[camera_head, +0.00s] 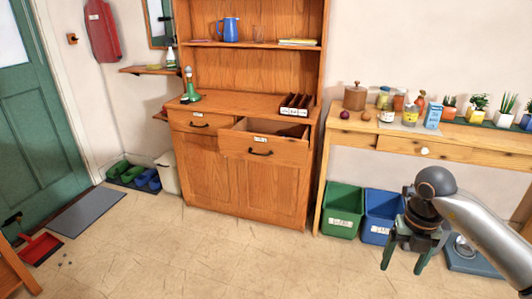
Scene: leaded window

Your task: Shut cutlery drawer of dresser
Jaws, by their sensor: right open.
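The wooden dresser (243,185) stands against the back wall. Its right drawer (235,143) is pulled out, with a black handle and a small white label on the front. The label writing is too small to read. My right gripper (404,258) is open and empty, pointing down at the lower right, well apart from the drawers. My left gripper is not in view.
A side table (350,128) with jars, a carton and potted plants stands right of the dresser. Green (342,210) and blue (378,213) bins stand below it. A green lamp (189,87) and dark rack (295,105) sit on the dresser. The floor in front is clear.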

